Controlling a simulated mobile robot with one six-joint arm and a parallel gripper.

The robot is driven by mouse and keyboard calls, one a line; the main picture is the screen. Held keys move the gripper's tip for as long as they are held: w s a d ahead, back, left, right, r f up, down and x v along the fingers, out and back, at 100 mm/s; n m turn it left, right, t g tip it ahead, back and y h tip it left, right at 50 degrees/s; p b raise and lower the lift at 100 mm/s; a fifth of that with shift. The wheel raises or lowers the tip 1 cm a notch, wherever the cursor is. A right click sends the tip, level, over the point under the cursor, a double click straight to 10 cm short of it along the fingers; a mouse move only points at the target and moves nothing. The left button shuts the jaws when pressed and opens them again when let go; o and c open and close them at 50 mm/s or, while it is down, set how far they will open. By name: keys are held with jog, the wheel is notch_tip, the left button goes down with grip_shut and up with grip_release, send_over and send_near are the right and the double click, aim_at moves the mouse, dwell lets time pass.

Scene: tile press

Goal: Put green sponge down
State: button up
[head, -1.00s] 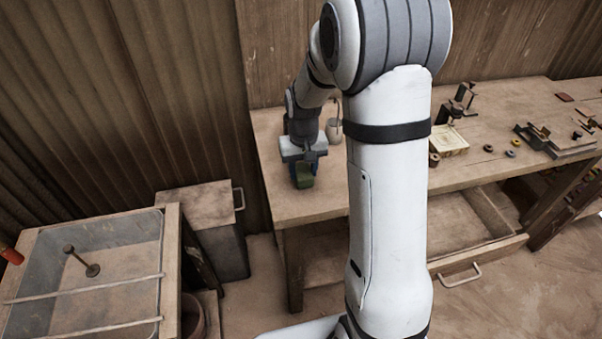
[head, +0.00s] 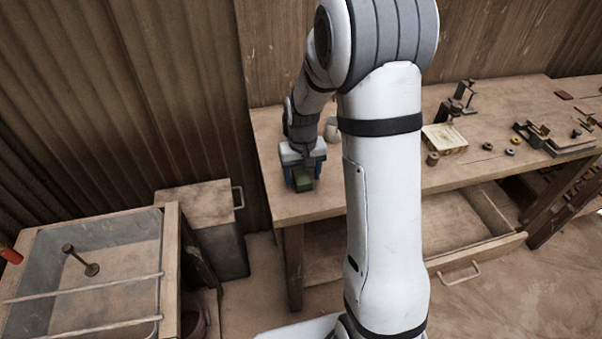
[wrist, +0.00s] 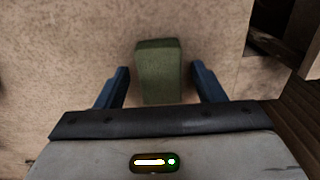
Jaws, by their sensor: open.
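The green sponge (head: 303,180) is at the left end of the wooden workbench (head: 315,203), close to its front edge. In the wrist view the sponge (wrist: 159,72) lies between my two blue fingers, with a gap on each side. My gripper (head: 303,184) is open around it and points down at the bench top; it also shows in the wrist view (wrist: 160,84). The sponge appears to rest on the bench top. Its rear part is hidden by my gripper body.
A pale cup (head: 332,130) stands just behind my gripper. A shallow light tray (head: 444,138) and small round pieces lie farther right. An open drawer (head: 470,235) sticks out below.

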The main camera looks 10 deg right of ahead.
aim_at(303, 176)
notch_tip(303, 176, up, 12)
jog(key=s+r+t, duration=0.1)
jog(key=s+r, duration=0.1)
jog(key=s, duration=0.8)
jog(key=s+r+t, duration=0.2)
jog(key=s, duration=0.9)
jog(key=shift+s+r, duration=0.15)
jog(key=shift+r, duration=0.15)
jog(key=shift+o, duration=0.4)
